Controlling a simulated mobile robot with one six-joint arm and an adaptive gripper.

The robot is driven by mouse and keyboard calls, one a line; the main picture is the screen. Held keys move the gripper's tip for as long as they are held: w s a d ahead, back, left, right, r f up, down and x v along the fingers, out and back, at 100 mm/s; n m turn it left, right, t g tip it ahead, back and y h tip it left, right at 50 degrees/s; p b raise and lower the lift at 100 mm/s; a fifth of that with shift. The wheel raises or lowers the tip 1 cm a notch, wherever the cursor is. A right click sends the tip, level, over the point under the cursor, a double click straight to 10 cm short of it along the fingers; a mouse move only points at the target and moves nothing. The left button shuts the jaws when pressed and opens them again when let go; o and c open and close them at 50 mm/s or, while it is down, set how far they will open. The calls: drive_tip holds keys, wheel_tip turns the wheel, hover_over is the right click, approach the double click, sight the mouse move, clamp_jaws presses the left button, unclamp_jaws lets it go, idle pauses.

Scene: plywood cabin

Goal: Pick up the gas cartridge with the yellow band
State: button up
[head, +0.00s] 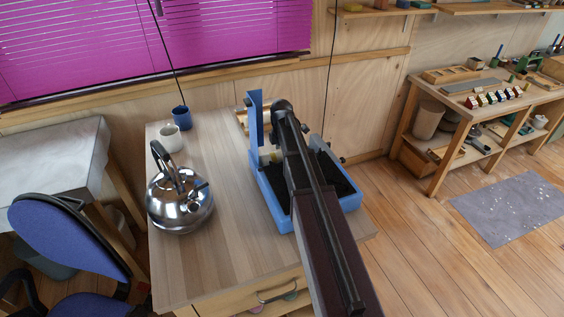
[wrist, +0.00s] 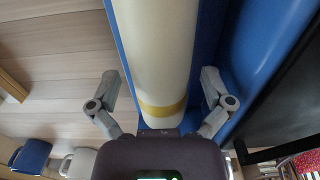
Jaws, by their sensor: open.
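The gas cartridge (wrist: 155,50) is a cream cylinder with a yellow band (wrist: 163,107), large in the wrist view. It runs up the middle of that view beside a blue wall. My gripper (wrist: 161,78) is open, with one finger on each side of the cartridge near the band. The right finger is close to the blue wall; I cannot tell whether either finger touches the cartridge. In the head view my arm hides the fingers and most of what is in front of them, so I cannot make out the cartridge there.
A blue tray (head: 282,219) with a tall blue upright (head: 254,108) stands on the wooden table (head: 222,262). A steel kettle (head: 178,205), a white mug (head: 169,138) and a blue mug (head: 181,117) stand to its left. The table's front left is clear.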

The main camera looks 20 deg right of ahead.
drive_tip(key=shift+f, duration=0.35)
idle(0.4)
drive_tip(key=c, duration=1)
